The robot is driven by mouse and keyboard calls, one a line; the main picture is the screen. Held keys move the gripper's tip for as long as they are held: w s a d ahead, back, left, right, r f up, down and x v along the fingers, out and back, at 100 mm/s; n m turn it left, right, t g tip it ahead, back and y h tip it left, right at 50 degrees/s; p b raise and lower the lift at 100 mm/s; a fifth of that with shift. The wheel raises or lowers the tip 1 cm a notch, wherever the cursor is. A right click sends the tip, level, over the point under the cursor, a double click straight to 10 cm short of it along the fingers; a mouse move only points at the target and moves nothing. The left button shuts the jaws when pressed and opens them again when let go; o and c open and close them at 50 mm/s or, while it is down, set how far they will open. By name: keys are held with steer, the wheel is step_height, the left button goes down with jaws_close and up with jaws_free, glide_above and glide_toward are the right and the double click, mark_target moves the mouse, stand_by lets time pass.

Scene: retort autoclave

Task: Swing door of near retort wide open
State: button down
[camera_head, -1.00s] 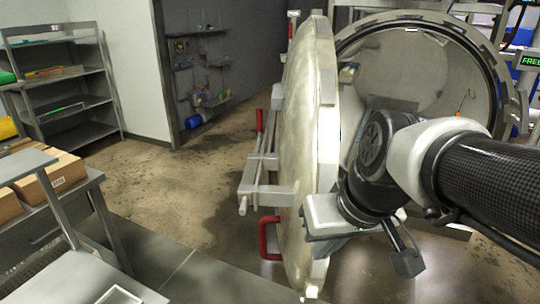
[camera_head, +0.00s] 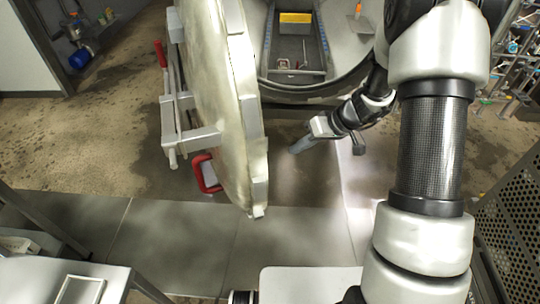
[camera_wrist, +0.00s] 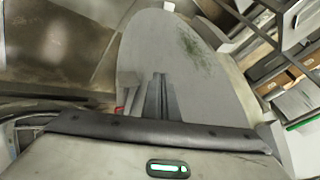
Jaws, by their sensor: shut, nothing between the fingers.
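The near retort's round, pale metal door (camera_head: 220,80) stands open, swung out from the vessel and seen almost edge-on in the head view. Its red handle (camera_head: 207,174) is at the lower outer side, with a latch bar (camera_head: 172,130) above it. The retort's round mouth (camera_head: 345,84) is uncovered behind it. My gripper (camera_head: 300,146) is shut and empty, to the right of the door, on its inner side and in front of the mouth. In the wrist view, my shut fingers (camera_wrist: 160,92) point toward the door's grey inner face (camera_wrist: 185,55); contact cannot be told.
Inside the retort is a channel with rails (camera_head: 295,58) and a yellow item (camera_head: 295,17). A perforated metal panel (camera_head: 512,215) stands at the right. A grey table (camera_head: 85,283) is at the lower left. The floor left of the door is clear.

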steer(key=a+f+p, duration=0.2)
steer(key=a+f, duration=0.4)
steer(key=a, duration=0.2)
steer(key=shift+w+a+f, duration=0.15)
steer(key=shift+a+f, duration=0.1)
steer(key=shift+f, duration=0.1)
steer(key=shift+a, duration=0.1)
